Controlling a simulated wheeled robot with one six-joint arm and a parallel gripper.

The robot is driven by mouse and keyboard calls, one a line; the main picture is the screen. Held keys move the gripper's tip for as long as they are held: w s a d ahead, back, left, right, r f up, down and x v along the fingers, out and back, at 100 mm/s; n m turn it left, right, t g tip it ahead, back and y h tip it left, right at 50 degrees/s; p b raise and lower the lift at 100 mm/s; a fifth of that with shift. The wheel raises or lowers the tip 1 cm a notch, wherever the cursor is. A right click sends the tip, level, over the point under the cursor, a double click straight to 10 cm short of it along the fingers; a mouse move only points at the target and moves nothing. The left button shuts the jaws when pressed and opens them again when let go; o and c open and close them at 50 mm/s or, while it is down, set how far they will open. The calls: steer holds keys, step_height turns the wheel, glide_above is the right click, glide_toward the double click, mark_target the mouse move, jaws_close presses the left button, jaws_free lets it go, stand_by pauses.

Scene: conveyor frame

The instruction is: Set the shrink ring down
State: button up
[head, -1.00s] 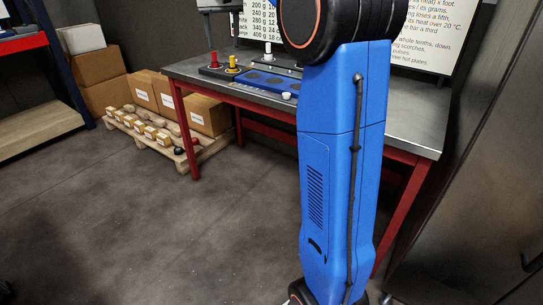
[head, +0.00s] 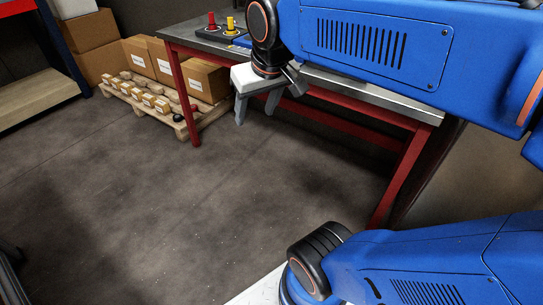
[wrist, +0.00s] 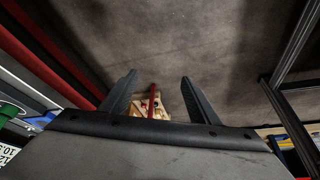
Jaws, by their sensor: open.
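My gripper (head: 254,118) hangs in front of the workbench's near edge in the head view, with its fingers pointing down. The fingers are apart and nothing shows between them. In the wrist view my gripper (wrist: 160,77) also shows two spread, empty fingers, with only floor, a red leg and a pallet far behind the gap. I cannot make out a shrink ring in either view. My arm hides much of the bench top.
The steel-topped workbench (head: 340,90) on red legs carries a red knob (head: 211,20) and a yellow knob (head: 230,25). A wooden pallet (head: 183,130) with cartons (head: 203,80) stands to its left. A shelf (head: 38,73) is at far left. The floor (head: 150,220) in front is clear.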

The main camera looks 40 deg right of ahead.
steer(key=s+a+f, duration=0.1)
steer(key=s+f, duration=0.7)
steer(key=shift+s+a+f+n, duration=0.15)
steer(key=shift+f+n, duration=0.2)
steer(key=shift+n, duration=0.05)
